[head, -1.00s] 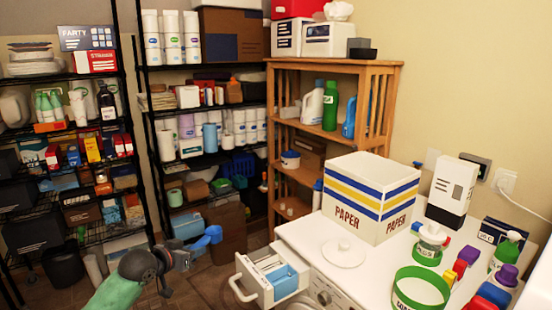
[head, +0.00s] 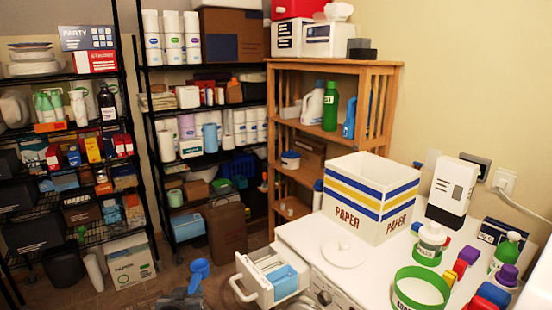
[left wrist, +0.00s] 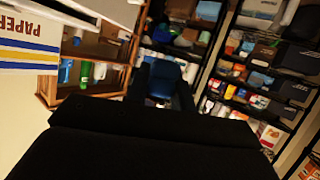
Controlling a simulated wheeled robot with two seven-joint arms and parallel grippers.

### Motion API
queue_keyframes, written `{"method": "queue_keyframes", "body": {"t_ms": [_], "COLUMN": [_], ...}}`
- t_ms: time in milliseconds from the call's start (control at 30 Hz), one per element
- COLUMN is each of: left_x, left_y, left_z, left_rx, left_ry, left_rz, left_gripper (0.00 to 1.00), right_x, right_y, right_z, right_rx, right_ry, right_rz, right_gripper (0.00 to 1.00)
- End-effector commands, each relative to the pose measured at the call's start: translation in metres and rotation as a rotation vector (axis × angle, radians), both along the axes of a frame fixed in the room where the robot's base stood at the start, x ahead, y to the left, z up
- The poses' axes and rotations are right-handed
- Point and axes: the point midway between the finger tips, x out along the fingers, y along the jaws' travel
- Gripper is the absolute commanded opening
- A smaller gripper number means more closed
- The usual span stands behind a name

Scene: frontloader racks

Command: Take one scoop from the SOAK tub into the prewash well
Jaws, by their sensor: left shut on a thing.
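My left gripper (head: 182,300) is at the bottom of the head view, cut off by the edge, left of the washer. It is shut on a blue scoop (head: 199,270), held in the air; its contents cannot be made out. The scoop appears dark blue in the left wrist view (left wrist: 165,78). A green-banded round tub (head: 421,294) stands open on the washer top, white inside; its label is too cut off to read surely. The detergent drawer (head: 253,277) is pulled out, with pale compartments and a blue part (head: 284,282). Which compartment is prewash is unclear. My right gripper is not in view.
A white round lid (head: 344,254) lies on the washer top in front of a PAPER box (head: 371,200). Several bottles and coloured blocks crowd the right side. Shelving racks (head: 67,160) line the back. Floor left of the drawer is open.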

Motion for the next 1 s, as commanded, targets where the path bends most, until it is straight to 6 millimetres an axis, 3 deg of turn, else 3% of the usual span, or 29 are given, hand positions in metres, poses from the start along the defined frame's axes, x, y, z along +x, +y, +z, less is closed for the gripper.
{"method": "queue_keyframes", "body": {"t_ms": [200, 400, 667, 1000], "left_x": [-0.029, -0.045, -0.05, -0.05], "left_y": [-0.013, -0.019, -0.019, -0.019], "left_z": [-0.046, -0.068, -0.075, -0.075], "left_rx": [-0.002, 0.001, 0.001, 0.0], "left_ry": [0.004, 0.0, -0.001, -0.001], "left_rz": [0.028, 0.031, 0.031, 0.031], "left_gripper": [0.0, 0.0, 0.0, 0.0], "right_x": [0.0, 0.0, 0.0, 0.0], "right_y": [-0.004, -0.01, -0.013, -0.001], "right_z": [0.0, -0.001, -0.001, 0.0], "right_rx": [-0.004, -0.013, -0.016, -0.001], "right_ry": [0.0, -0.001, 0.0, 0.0], "right_rz": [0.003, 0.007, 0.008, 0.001], "right_gripper": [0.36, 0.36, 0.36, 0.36]}}
